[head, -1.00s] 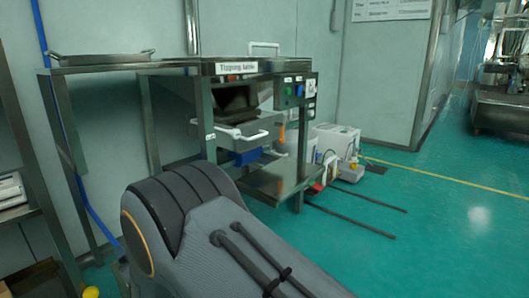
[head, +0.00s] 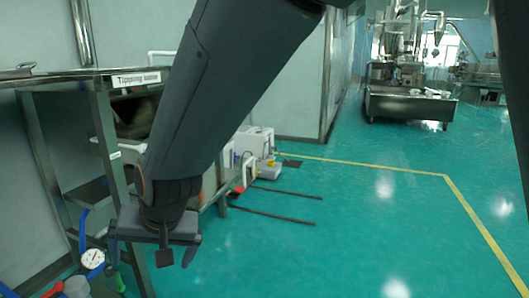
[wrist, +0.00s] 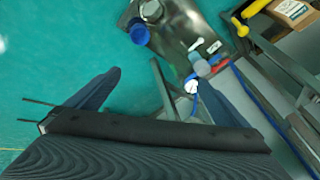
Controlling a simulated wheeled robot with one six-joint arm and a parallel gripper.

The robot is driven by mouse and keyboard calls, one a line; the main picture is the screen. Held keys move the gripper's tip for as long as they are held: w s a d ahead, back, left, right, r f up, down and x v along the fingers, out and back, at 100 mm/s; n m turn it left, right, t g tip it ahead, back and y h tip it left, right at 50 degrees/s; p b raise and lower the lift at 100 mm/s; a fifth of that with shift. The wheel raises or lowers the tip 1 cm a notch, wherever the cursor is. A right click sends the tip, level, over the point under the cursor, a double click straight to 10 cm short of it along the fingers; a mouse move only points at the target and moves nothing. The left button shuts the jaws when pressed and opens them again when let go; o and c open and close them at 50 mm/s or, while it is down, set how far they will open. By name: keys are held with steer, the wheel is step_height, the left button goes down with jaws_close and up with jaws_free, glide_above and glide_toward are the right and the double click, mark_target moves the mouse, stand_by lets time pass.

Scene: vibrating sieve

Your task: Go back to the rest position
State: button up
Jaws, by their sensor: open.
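My gripper (head: 152,254) hangs at the end of my dark grey arm in the lower left of the head view, pointing down. Its two fingers are spread apart, and nothing shows between them. In the wrist view my gripper (wrist: 160,95) also has its fingers apart, with teal floor and part of a metal frame beyond them. My arm crosses the head view from the top middle and hides part of the metal bench (head: 95,86) labelled "Tipping".
A round white gauge (head: 93,259) and blue hose stand at lower left, close to my gripper. A white machine (head: 252,143) sits on the floor behind my arm. Two dark bars (head: 272,216) lie on the floor. A steel machine (head: 410,103) stands far back. The floor at right is clear.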

steer(key=s+d+r+n+g+h, duration=0.1)
steer(key=s+d+r+n+g, duration=0.1)
steer(key=s+d, duration=0.8)
steer(key=s+d+r+n+g+h, duration=0.15)
steer(key=s+d, duration=0.35)
steer(key=d, duration=0.8)
steer(key=d+r+m+p, duration=0.2)
steer(key=d+r+p, duration=0.5)
steer(key=r+p, duration=0.3)
steer(key=d+r+m+h+p, duration=0.1)
steer(key=d+r+p, duration=0.6)
steer(key=p, duration=0.9)
steer(key=d+r+m+h+p, duration=0.1)
steer(key=d+r+m+p, duration=0.2)
steer(key=r+p, duration=0.9)
steer(key=shift+d+r+p, duration=0.3)
steer(key=shift+d+p, duration=0.1)
steer(key=shift+d, duration=1.5)
steer(key=shift+m, duration=0.25)
